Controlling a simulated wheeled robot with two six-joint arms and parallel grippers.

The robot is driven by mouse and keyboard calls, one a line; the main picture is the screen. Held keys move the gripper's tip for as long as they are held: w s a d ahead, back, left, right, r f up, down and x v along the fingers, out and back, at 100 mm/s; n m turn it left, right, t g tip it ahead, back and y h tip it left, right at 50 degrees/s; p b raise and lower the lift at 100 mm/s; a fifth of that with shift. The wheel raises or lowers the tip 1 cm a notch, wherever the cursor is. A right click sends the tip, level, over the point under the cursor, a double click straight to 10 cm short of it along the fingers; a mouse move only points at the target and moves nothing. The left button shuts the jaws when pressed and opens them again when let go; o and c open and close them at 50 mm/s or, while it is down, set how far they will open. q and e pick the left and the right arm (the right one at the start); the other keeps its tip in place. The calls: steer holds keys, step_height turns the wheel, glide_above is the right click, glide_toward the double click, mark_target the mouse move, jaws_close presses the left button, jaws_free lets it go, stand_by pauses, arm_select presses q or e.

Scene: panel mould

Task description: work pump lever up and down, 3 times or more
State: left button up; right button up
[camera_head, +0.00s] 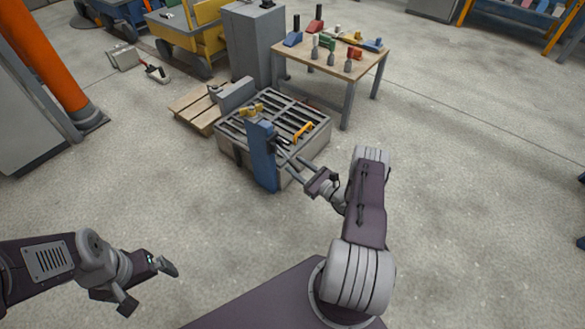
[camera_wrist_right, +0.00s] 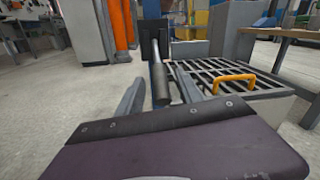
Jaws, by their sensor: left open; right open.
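The pump lever (camera_wrist_right: 160,85) shows in the right wrist view as a dark grey cylindrical grip on a thinner rod that runs away to a dark plate. In the head view a blue upright post (camera_head: 262,155) stands at the front of a grated grey tank, and the lever is small and partly hidden beside it. My right gripper (camera_head: 296,165) is open, with its fingers on either side of the lever grip in the wrist view (camera_wrist_right: 158,76). I cannot tell whether they touch it. My left gripper (camera_head: 148,284) is open and empty over bare floor, far from the post.
The grated tank (camera_head: 231,146) has a yellow-orange handle (camera_head: 303,131) on top. Behind it are a wooden pallet (camera_head: 196,108), a grey cabinet (camera_head: 250,45) and a table (camera_head: 345,64) with coloured tools. An orange column (camera_head: 45,50) stands at left.

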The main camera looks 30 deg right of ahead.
steer(key=shift+b+x, duration=0.35)
steer(key=shift+x, duration=0.9)
jaws_close()
stand_by(0.4)
